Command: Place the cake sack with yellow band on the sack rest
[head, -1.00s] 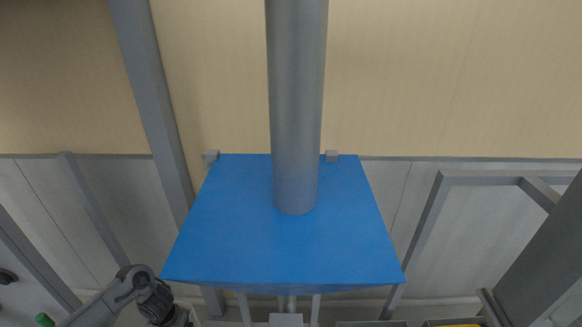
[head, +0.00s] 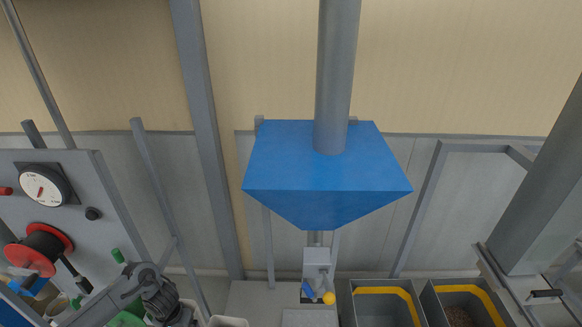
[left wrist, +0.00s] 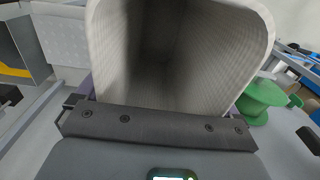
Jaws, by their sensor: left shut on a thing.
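A pale woven sack (left wrist: 180,55) with a wide open mouth fills the middle of the left wrist view; its inside looks dark and no yellow band shows on the visible part. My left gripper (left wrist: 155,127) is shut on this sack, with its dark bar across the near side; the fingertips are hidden. In the head view my left arm is at the lower left, and its fingers are not clear. I cannot pick out the sack rest with certainty. My right gripper is in neither view.
A blue hopper (head: 325,180) hangs under a grey tube, above a small spout (head: 316,262). Two grey bins with yellow inner bands (head: 384,295) stand at right. A panel with a gauge (head: 44,187) and a red-black reel (head: 42,250) is at left. A green spool (left wrist: 262,100) is beside the sack.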

